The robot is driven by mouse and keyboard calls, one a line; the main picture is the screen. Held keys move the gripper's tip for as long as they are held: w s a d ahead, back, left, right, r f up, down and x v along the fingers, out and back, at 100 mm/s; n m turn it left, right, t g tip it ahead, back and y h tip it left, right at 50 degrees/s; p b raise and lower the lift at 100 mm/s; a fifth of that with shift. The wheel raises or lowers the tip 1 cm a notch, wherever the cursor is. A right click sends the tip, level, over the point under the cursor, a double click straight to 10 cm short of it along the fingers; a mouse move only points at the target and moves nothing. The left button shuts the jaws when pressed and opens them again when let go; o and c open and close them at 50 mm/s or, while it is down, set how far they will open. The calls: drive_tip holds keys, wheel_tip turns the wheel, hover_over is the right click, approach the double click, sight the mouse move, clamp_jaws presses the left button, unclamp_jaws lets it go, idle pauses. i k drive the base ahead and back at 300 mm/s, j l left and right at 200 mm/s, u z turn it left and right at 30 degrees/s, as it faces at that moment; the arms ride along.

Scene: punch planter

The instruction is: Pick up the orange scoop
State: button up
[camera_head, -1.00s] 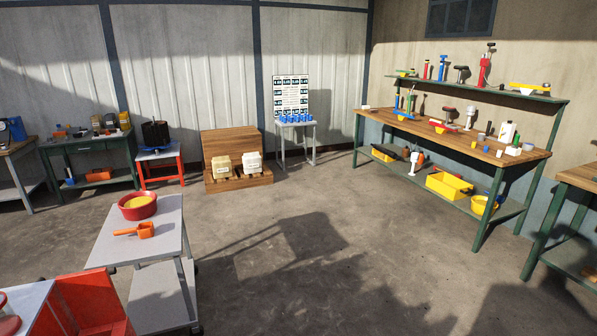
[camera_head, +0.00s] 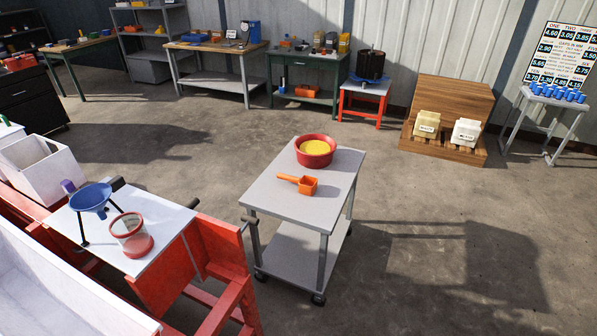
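The orange scoop (camera_head: 307,186) lies on the top of a grey wheeled cart (camera_head: 277,203) near the middle of the head view. Its square cup is to the right and its handle points left. A red bowl (camera_head: 315,159) with yellow contents stands behind it on the same cart, apart from it. My gripper is not in view.
A red-framed stand (camera_head: 200,262) with a white top, a blue funnel (camera_head: 90,198) and a red-and-clear container (camera_head: 130,236) is left of the cart. Benches and a wooden step unit (camera_head: 455,92) line the back. The floor right of the cart is clear.

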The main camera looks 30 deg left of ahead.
sight(296, 182)
drive_tip(key=i+j+z, duration=0.15)
drive_tip(key=i, duration=1.5)
drive_tip(key=i+l+u, duration=0.1)
drive_tip(key=i+u, duration=0.35)
drive_tip(key=i+l+u, duration=0.3)
drive_tip(key=u, duration=0.2)
drive_tip(key=i+u, duration=0.25)
drive_tip(key=u, duration=0.25)
drive_tip(key=i+u, duration=0.25)
drive_tip(key=u, duration=0.2)
drive_tip(key=i+l+u, duration=0.15)
drive_tip(key=u, duration=0.35)
drive_tip(key=i+l+u, duration=0.3)
drive_tip(key=u, duration=0.2)
drive_tip(key=i+l+u, duration=0.15)
drive_tip(key=l+u, duration=0.15)
drive_tip(key=u, duration=0.15)
